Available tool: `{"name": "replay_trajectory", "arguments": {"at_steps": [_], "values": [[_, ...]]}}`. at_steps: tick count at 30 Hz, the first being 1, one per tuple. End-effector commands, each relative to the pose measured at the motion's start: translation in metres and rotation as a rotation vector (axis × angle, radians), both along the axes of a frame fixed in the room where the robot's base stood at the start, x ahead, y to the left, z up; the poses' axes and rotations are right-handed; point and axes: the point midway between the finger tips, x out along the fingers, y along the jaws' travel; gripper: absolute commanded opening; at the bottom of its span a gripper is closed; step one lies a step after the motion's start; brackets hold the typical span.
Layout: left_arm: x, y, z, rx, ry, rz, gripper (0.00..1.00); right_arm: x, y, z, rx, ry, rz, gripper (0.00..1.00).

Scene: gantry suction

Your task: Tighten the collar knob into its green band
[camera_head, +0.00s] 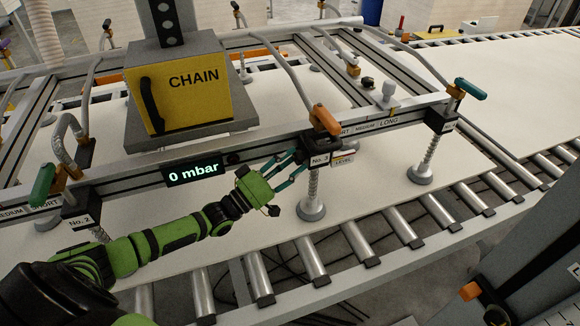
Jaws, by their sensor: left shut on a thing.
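The No. 3 suction unit (320,160) hangs on the front rail, with an orange handle (325,120) on top and a grey suction foot (312,210) below. My left gripper (301,160) comes in from the left, its teal fingers closed at the left side of the No. 3 block. It is shut on the collar knob, which the fingers largely hide. I cannot make out where the knob's mark stands against the green band. My right gripper is out of view.
The 0 mbar display (194,169) is on the rail above my left forearm. The yellow CHAIN box (190,92) hangs above the frame. Another suction unit (438,125) with a teal handle is at right. Rollers (310,260) run along the front, under a pale panel (385,195).

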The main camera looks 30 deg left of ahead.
Motion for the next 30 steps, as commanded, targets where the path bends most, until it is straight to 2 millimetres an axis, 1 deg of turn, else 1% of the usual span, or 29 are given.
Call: {"name": "replay_trajectory", "arguments": {"at_steps": [1,3,6,9,13,23,24,25,30], "values": [[0.000,0.001,-0.012,0.038,-0.031,0.000,0.08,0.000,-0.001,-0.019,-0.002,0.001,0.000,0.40],[0.001,0.001,-0.013,0.098,-0.084,0.000,0.08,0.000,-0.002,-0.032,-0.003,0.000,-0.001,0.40],[0.002,0.002,-0.013,0.179,-0.156,0.000,0.08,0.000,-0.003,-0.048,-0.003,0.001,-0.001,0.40],[0.002,0.002,-0.011,0.243,-0.212,0.000,0.08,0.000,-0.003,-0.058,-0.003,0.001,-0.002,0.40],[0.002,0.002,-0.009,0.290,-0.250,0.000,0.08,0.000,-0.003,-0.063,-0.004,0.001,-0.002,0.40],[0.002,0.002,-0.006,0.299,-0.255,0.000,0.08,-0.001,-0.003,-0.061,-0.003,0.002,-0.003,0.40],[0.002,0.002,-0.007,0.299,-0.255,0.000,0.53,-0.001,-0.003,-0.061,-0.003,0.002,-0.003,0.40],[0.002,0.002,-0.007,0.298,-0.254,0.000,0.62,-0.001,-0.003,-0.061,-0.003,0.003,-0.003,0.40],[0.002,0.002,-0.005,0.296,-0.258,0.000,0.62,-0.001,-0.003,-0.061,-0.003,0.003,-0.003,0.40]]}}
